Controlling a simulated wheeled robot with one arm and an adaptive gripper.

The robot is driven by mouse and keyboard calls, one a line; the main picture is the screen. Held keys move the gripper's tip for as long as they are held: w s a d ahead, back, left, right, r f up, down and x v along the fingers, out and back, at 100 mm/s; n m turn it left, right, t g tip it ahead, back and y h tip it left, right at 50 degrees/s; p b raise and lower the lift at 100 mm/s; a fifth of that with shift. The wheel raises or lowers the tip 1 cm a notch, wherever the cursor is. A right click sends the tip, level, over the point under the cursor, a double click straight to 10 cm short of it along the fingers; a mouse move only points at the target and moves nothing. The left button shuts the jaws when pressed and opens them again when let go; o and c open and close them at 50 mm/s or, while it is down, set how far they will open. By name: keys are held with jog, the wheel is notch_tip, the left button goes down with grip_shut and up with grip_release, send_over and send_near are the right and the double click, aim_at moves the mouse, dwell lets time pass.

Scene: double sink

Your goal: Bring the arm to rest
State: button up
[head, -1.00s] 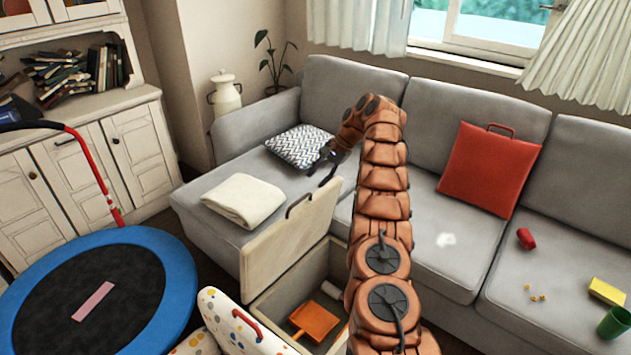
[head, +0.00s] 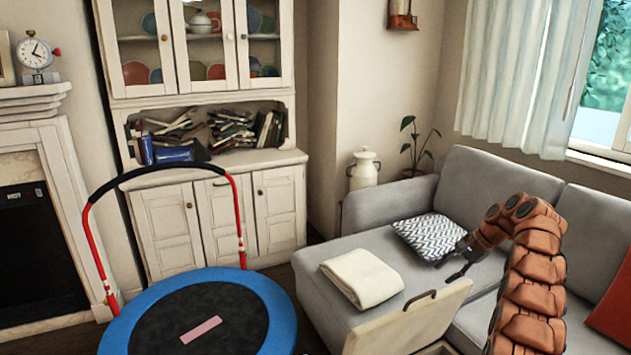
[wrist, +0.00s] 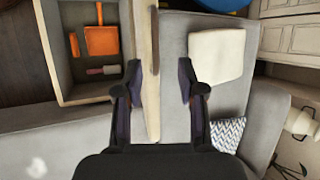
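My gripper (head: 453,264) hangs at the end of my bent brown segmented arm, over the grey sofa (head: 398,258). In the wrist view my gripper (wrist: 160,85) has its two dark fingers spread wide apart, with nothing held between them. Below it are the raised lid (wrist: 146,50) of the storage box and the sofa seat. The folded cream blanket (wrist: 216,55) lies to the right of the fingers there. The lower part of my arm is cut off by the head view's bottom edge.
The open storage box (wrist: 67,92) holds an orange dustpan (wrist: 101,40). A patterned cushion (head: 432,236) lies on the sofa near my gripper. A blue-rimmed trampoline (head: 275,315) stands at the front left. A white cabinet (head: 165,226) stands behind it.

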jog(key=s+a+r+n+g+p, duration=0.15)
jog(key=s+a+r, duration=0.25)
jog(key=a+r, duration=0.7)
jog(key=s+a+r+n+g+h+p, duration=0.15)
jog(key=s+a+r+n, duration=0.4)
jog(key=s+a, duration=0.7)
jog(key=s+a+f+n+g+h+p, duration=0.1)
jog(key=s+n+h+p, duration=0.3)
jog(key=s, duration=3.2)
jog(key=shift+s+f+n, duration=0.2)
jog(key=shift+f+n, duration=0.4)
jog(key=shift+n, duration=0.1)
jog(key=shift+h, duration=0.25)
jog(key=shift+s+d, duration=0.1)
